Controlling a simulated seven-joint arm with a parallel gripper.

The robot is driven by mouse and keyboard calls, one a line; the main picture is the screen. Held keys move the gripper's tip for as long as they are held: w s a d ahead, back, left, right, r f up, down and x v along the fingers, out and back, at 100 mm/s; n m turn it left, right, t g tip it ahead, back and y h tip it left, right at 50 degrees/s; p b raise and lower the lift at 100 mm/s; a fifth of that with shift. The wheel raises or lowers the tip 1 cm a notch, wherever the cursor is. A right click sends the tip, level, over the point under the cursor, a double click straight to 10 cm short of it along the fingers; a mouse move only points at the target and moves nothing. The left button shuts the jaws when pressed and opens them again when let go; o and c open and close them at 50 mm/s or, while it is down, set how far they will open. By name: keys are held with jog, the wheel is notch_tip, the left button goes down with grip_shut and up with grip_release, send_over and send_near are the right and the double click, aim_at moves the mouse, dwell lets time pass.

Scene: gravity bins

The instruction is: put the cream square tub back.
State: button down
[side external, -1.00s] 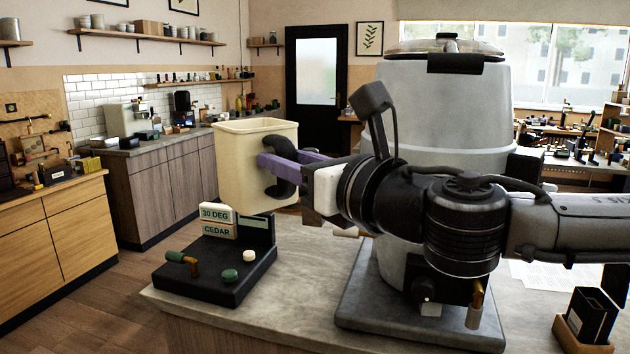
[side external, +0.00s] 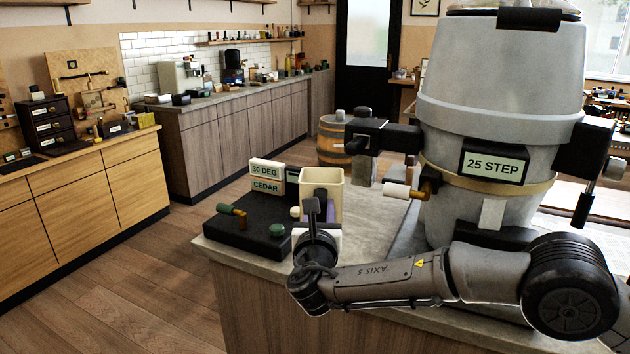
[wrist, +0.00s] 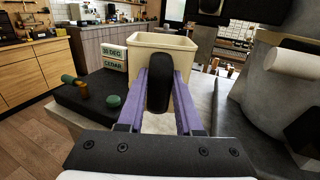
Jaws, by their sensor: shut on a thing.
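The cream square tub (side external: 322,180) is upright with its open top up, beside the black control block, in the side view. It also shows in the wrist view (wrist: 180,41), just past my fingers. My gripper (wrist: 160,80) is shut on the dark handle (wrist: 159,92) on the tub's near side, its purple fingers either side of it. In the side view my gripper (side external: 328,212) is partly hidden by my wrist. The tub's base is hidden, so I cannot tell whether it touches the counter.
The black control block (side external: 248,236) carries signs (side external: 267,177) reading "30 DEG" and "CEDAR", a green-handled lever and round knobs. A large grey vessel (side external: 490,110) labelled "25 STEP" stands right, with a tap (side external: 427,184) facing the tub. Bare grey counter (side external: 385,225) lies between.

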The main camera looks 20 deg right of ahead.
jog(key=w+d+f, duration=0.1)
jog(key=f, duration=0.1)
jog(key=w+d+f+m+h, duration=0.1)
jog(key=f, duration=0.2)
jog(key=d+f+g+h, duration=0.1)
jog(key=f, duration=0.1)
jog(key=shift+w+d+f, duration=0.25)
jog(key=shift+w, duration=0.15)
jog(key=w+d+m+g+h, duration=0.2)
jog(key=d+m+h, duration=0.1)
jog(key=d, duration=0.5)
jog(key=shift+w+d+f+g+h, duration=0.15)
jog(key=shift+w+d+g+h, duration=0.1)
jog(key=shift+d+g+h, duration=0.15)
jog(key=shift+a, duration=0.1)
jog(key=shift+f, duration=3.05)
jog(key=shift+f, duration=0.45)
jog(key=c, duration=0.5)
grip_release()
jog(key=shift+f, duration=0.1)
